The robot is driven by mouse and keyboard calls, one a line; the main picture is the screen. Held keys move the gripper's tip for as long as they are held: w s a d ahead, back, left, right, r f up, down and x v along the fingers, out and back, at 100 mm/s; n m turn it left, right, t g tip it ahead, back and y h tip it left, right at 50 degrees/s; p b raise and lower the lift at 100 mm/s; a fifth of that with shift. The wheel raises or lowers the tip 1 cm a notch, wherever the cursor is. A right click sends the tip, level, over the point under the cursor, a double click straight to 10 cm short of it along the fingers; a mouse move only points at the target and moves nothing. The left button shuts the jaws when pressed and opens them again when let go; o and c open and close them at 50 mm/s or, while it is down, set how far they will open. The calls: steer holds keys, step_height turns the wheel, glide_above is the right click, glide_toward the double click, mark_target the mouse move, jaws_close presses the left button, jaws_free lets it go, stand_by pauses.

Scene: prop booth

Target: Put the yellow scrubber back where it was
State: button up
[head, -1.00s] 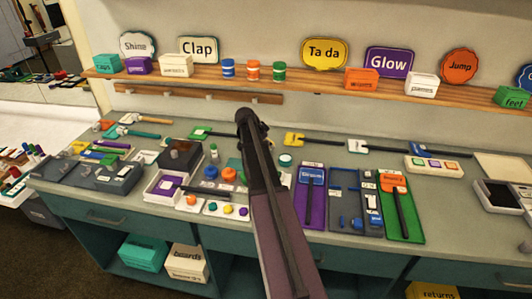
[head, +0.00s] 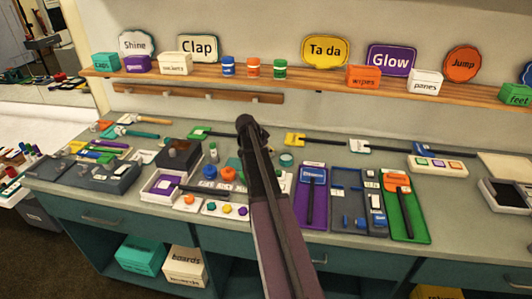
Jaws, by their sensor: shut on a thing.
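A yellow-headed tool (head: 294,139), which looks like the yellow scrubber, lies at the back of the grey counter (head: 440,226). Its dark handle points right. My arm stands in the middle of the head view, its dark upper end to the left of the yellow head and apart from it in the picture. My gripper's fingers do not show. They, and anything in them, are hidden behind the arm. Similar long-handled tools with a green head (head: 199,132), a white head (head: 359,146) and a blue head (head: 425,150) lie in the same row.
In front of the row lie a purple tray (head: 311,222), a grey slotted tray (head: 345,198) and a green tray (head: 411,230). A dark box (head: 179,156) and several small items crowd the left. A wooden shelf (head: 325,83) with signs and boxes runs above.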

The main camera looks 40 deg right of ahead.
steer(key=shift+f, duration=0.2)
steer(key=o, duration=0.9)
steer(key=shift+r, duration=0.1)
steer(key=shift+o, duration=0.2)
steer(key=shift+r, duration=0.15)
steer(key=p+v, duration=0.4)
steer(key=shift+a+r, duration=0.1)
steer(key=shift+r, duration=0.25)
steer(key=p+v, duration=0.6)
steer(key=v, duration=0.1)
steer(key=shift+a, duration=0.15)
steer(key=shift+r, duration=0.1)
